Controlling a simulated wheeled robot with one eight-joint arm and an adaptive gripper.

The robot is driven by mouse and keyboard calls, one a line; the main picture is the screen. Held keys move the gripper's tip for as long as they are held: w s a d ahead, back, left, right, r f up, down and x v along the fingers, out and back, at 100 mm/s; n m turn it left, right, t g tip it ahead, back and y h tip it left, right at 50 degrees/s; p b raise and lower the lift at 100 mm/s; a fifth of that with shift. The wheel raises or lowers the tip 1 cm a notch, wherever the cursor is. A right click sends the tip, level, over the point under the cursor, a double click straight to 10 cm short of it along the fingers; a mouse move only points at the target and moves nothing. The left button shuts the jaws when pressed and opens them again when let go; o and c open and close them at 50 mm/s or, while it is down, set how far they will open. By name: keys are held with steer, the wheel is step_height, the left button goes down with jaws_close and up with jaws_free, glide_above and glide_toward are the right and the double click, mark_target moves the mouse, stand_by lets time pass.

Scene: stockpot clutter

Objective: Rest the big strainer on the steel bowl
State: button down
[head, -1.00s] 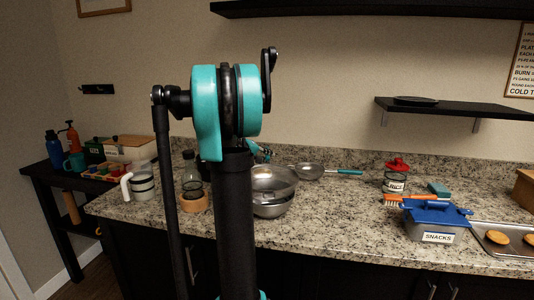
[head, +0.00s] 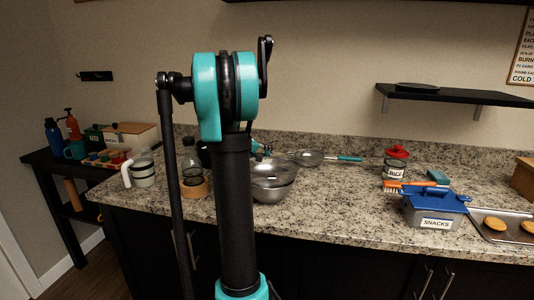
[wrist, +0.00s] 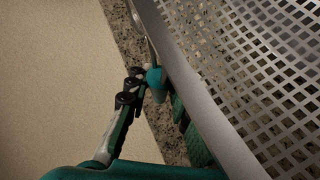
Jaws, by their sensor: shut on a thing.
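The big strainer (head: 272,170) shows in the head view as a wide metal bowl shape directly over the steel bowl (head: 272,194), partly behind my arm. I cannot tell from here whether it rests on the bowl or hangs just above it. In the wrist view the big strainer's perforated wall and plain metal rim (wrist: 205,105) fill the right side. My gripper (wrist: 155,100) is shut on the strainer at its rim and teal handle end. The exact contact is partly hidden. The steel bowl cannot be made out in the wrist view.
A smaller strainer (head: 309,158) with a teal handle lies behind the bowl. A glass bottle in a wooden base (head: 194,187) and a measuring jug (head: 143,170) stand to the left.

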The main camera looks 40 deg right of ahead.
steer(key=c, duration=1.3)
jaws_free()
steer(key=shift+o, duration=0.2)
steer(key=v, duration=1.2)
